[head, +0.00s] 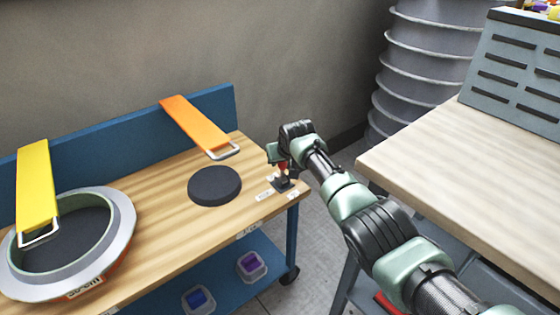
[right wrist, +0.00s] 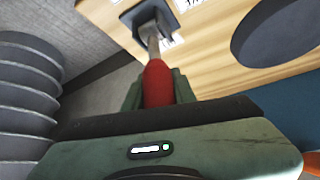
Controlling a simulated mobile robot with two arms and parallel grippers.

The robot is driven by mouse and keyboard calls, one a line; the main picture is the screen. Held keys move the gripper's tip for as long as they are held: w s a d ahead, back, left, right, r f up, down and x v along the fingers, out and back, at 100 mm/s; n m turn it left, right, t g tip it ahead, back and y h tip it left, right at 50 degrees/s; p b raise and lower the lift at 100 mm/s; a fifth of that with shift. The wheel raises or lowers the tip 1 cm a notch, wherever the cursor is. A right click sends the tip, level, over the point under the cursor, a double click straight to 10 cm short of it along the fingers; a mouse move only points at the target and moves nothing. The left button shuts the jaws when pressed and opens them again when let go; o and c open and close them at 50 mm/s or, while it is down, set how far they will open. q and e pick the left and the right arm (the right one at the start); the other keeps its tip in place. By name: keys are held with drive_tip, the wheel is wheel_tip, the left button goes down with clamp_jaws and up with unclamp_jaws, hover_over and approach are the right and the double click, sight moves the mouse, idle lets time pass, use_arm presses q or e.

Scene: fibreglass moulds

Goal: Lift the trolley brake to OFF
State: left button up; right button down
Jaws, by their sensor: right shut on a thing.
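The trolley (head: 150,215) has a wooden top and a blue back panel. Its brake lever has a red grip (head: 283,167) and a dark base (head: 282,184) at the top's right corner. In the right wrist view the red grip (right wrist: 157,86) sits on a metal stem (right wrist: 152,42) rising from the dark base (right wrist: 147,14). My right gripper (head: 280,158) is shut on the red grip, with a finger on each side of it. White labels (head: 265,194) lie beside the base; their text is too small to read. My left gripper is not in view.
A round dark disc (head: 215,186) lies on the trolley top. A ring-shaped mould (head: 122,222) with a yellow strap (head: 36,185) stands at left. An orange strap (head: 195,125) hangs over the back panel. A pale workbench (head: 470,160) is at right, with ribbed ducting (head: 425,60) behind.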

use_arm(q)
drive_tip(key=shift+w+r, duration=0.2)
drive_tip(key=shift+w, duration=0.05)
use_arm(e)
drive_tip(key=shift+d, duration=0.1)
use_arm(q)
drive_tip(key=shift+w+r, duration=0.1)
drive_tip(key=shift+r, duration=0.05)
use_arm(e)
drive_tip(key=c, duration=1.1)
unclamp_jaws()
drive_tip(key=shift+w, duration=0.1)
drive_tip(key=shift+c, duration=0.2)
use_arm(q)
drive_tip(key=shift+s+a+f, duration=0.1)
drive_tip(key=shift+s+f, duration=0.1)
